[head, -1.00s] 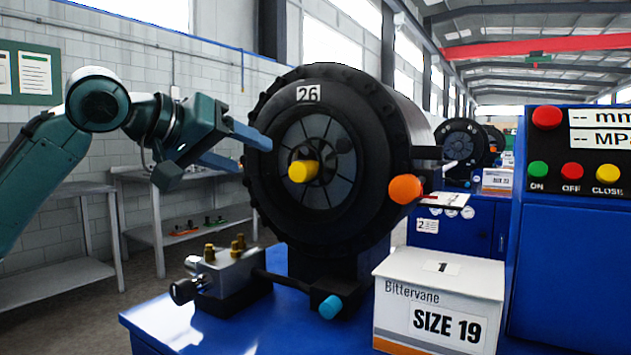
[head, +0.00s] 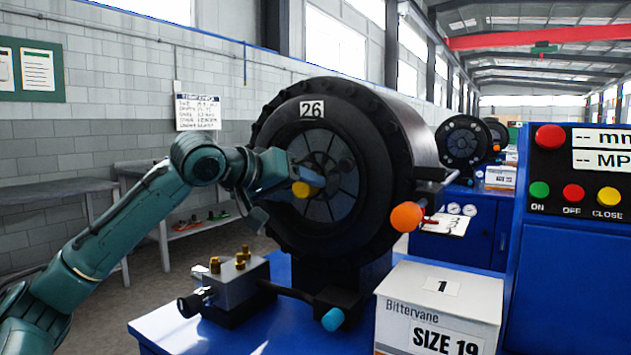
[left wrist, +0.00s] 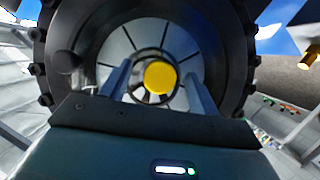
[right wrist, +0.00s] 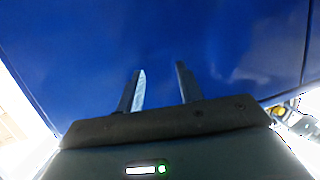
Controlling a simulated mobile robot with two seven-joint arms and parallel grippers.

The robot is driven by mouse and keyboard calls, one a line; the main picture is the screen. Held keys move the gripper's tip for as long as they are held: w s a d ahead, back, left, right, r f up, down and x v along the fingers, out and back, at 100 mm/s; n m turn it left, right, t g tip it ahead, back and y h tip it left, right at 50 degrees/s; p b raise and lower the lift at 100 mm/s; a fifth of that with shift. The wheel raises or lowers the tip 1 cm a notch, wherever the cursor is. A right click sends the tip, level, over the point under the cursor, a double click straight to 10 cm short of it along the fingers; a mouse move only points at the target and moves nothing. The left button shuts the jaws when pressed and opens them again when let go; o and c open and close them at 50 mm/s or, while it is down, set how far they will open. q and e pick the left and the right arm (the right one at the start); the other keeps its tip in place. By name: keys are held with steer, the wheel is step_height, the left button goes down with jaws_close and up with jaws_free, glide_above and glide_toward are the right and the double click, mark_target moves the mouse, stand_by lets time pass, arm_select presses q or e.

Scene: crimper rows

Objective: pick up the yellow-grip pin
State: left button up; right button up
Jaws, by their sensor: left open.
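The yellow-grip pin (head: 301,189) sticks out from the centre of the black crimper head (head: 311,262) marked 26. My left gripper (head: 284,182) is in front of the crimper, with its fingers close to the pin and partly hiding it. In the left wrist view the yellow round end of the pin (left wrist: 160,77) shows between the two spread fingers of the left gripper (left wrist: 156,80). The fingers are open, with gaps beside the pin. My right gripper (right wrist: 158,85) shows only in the right wrist view, open and empty, facing a plain blue surface.
An orange knob (head: 406,217) and a blue-ended handle (head: 332,319) stick out from the crimper. A metal block with brass fittings (head: 236,285) stands below the left arm. A SIZE 19 box (head: 440,305) and a blue control panel (head: 570,260) are at the right.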

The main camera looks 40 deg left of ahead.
arm_select(q)
steer(key=shift+c, duration=0.3)
steer(key=c, duration=1.2)
